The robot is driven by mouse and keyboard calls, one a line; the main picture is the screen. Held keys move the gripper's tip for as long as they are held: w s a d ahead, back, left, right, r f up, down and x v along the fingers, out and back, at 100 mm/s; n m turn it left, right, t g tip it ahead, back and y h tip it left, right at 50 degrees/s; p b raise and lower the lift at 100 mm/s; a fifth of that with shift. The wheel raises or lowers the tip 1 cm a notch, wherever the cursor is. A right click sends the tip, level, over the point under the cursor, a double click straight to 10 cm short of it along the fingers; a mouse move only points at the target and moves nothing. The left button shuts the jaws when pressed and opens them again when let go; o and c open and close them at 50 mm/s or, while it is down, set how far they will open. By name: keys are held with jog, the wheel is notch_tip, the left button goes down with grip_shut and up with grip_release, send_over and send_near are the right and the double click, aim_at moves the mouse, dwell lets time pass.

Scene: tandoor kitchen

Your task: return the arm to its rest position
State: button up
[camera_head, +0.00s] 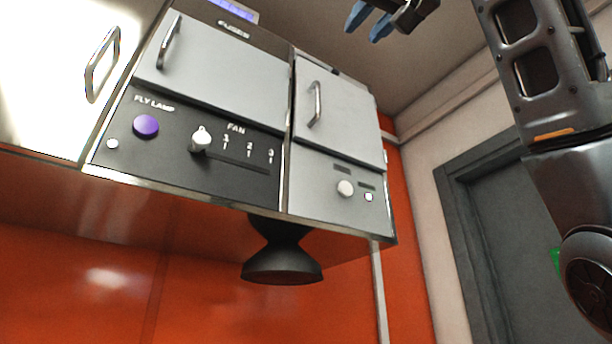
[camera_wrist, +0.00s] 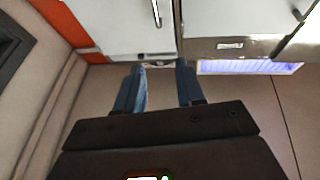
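My gripper (camera_head: 366,27) is at the top edge of the head view, raised near the ceiling and to the right of the wall cabinets. Its two blue fingers stand apart. In the wrist view my gripper (camera_wrist: 160,67) also shows its fingers spread, with nothing between them. The fingertips point toward the cabinet fronts and look apart from them, though the exact distance is hard to tell. The rest of the gripper is cut off in the head view. My arm runs down the right side of the head view.
A cabinet with FLY LAMP and FAN controls (camera_head: 235,159) hangs on the left. Beside it is a smaller panel with a knob (camera_head: 345,188). A black flared fixture (camera_head: 282,262) hangs below. A grey door (camera_head: 510,240) is behind my arm. A lit purple-blue panel (camera_wrist: 250,67) shows in the wrist view.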

jog(key=w+d+f+m, duration=0.1)
jog(key=w+f, duration=0.6)
jog(key=f, duration=0.3)
jog(key=w+d+f+m+h, duration=0.1)
jog(key=w+d+f, duration=0.1)
jog(key=w+f, duration=0.6)
jog(key=w+d+f+m, duration=0.1)
jog(key=w+f, duration=0.4)
jog(key=f, duration=0.7)
jog(key=s+d+f+m+g+h, duration=0.1)
jog(key=d+f+m+h, duration=0.1)
jog(key=f, duration=1.4)
jog(key=s+d+f+m+h, duration=0.1)
jog(key=f+h, duration=0.1)
jog(key=f, duration=1.4)
jog(key=s+d+f+m+g+h, duration=0.1)
jog(key=s+f, duration=0.8)
jog(key=f, duration=0.3)
jog(key=s+d+f+g+h, duration=0.1)
jog(key=s+f, duration=0.9)
jog(key=f, duration=0.1)
jog(key=s+d+f+n+g, duration=0.1)
jog(key=s, duration=1.4)
jog(key=s+d+f+n+g+h, duration=0.1)
jog(key=s+f+g, duration=0.1)
jog(key=s, duration=1.3)
jog(key=shift+d+f+n, duration=0.2)
jog(key=shift+d+n, duration=0.1)
